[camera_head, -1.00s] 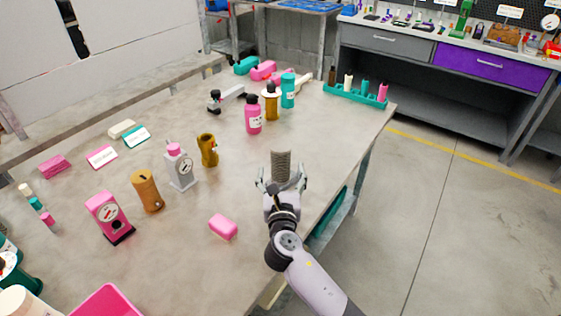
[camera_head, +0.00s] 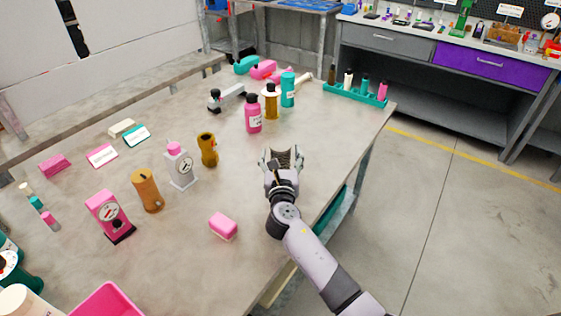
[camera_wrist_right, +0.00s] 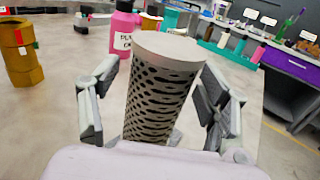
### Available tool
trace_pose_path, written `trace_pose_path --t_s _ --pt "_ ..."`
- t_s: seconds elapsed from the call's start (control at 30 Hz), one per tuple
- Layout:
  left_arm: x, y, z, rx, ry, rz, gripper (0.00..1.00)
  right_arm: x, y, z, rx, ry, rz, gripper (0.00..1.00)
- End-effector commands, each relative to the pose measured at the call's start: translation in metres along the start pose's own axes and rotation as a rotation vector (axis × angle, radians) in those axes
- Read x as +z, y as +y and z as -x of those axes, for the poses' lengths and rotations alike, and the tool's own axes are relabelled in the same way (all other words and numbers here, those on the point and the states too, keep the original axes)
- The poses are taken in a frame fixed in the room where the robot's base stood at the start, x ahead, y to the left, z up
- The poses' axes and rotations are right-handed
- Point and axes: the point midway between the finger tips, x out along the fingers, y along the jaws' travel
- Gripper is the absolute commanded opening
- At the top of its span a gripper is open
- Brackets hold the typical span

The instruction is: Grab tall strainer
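The tall strainer (camera_head: 285,158) is a grey-brown perforated cylinder standing upright near the table's right edge. In the right wrist view the strainer (camera_wrist_right: 158,100) shows dark slots and a plain pale top rim. My right gripper (camera_head: 283,154) is around it, with one finger on each side. In the wrist view the fingers of the right gripper (camera_wrist_right: 158,103) stand apart, and a gap shows between the left finger and the strainer. The strainer's lower end is hidden behind my gripper. My left gripper is not in view.
A pink block (camera_head: 223,226) lies left of my right arm. A mustard fitting (camera_head: 208,150), a grey gauge unit (camera_head: 181,168) and a pink bottle (camera_head: 253,114) stand further off. A teal rack (camera_head: 355,93) is at the far right corner. The table around the strainer is clear.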

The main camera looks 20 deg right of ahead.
Motion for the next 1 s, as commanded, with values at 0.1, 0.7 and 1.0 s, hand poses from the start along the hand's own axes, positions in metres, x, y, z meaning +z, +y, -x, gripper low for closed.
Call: trace_pose_path --t_s 0.1,0.7,1.0 --pt "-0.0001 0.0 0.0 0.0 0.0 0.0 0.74 -0.0001 0.0 0.0002 0.0 0.0 0.0 0.6" --pt "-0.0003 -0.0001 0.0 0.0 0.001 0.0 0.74 -0.0001 -0.0001 0.0002 0.0 0.0 0.001 0.2" --pt "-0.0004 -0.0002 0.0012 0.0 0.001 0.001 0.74 0.0031 -0.0001 0.0 0.0 -0.002 0.0 0.2"
